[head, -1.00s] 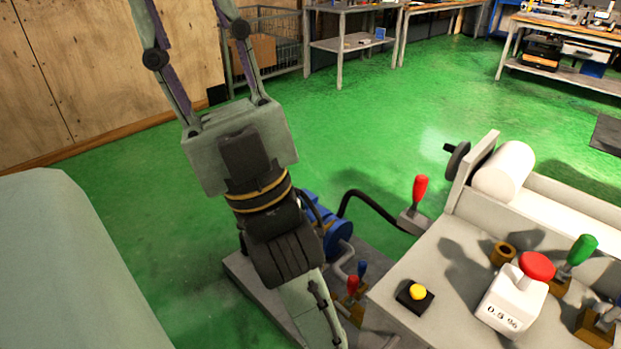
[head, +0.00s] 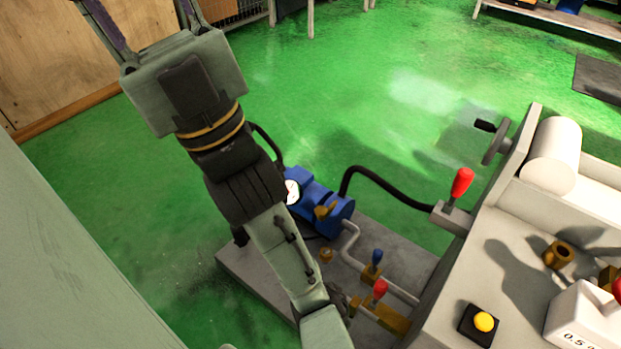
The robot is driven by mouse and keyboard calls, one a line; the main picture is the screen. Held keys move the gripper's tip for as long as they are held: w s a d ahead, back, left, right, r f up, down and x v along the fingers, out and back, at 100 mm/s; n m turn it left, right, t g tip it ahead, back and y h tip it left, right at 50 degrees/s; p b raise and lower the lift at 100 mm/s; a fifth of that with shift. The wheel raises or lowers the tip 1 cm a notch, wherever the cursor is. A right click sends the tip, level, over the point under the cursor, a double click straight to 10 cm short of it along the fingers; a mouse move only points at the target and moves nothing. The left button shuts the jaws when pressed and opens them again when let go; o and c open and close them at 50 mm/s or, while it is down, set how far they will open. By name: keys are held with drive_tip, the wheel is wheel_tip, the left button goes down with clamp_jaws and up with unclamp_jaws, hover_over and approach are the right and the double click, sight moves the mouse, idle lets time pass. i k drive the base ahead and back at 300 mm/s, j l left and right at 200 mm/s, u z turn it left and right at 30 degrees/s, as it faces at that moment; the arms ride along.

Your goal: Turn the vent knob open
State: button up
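I cannot tell for certain which part is the vent knob. A small brass knob (head: 323,212) sits on the blue pump (head: 335,205), beside a white dial gauge (head: 292,191). A second small brass fitting (head: 326,255) is on the grey base below it. My gripper (head: 147,18) is at the top left, pointing up the picture, away from the pump. Its two fingers stand well apart, with nothing seen between them. The fingertips are cut off by the top edge. My arm crosses in front of the pump's left side and hides part of the base.
A blue-handled valve (head: 376,258) and a red-handled valve (head: 379,290) stand near the pipes. A black hose (head: 385,186) runs to the machine with a red lever (head: 462,183). A yellow button (head: 485,322) is at lower right. Green floor (head: 340,90) behind is clear.

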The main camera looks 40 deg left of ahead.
sight(320, 212)
drive_tip(key=i+j, duration=0.1)
drive_tip(key=j, duration=0.35)
drive_tip(key=i+j, duration=0.1)
drive_tip(key=j, duration=0.35)
drive_tip(key=i+j, duration=0.1)
drive_tip(key=j, duration=0.35)
drive_tip(key=i+j, duration=0.1)
drive_tip(key=j, duration=0.35)
drive_tip(key=i+j, duration=0.1)
drive_tip(key=j, duration=0.35)
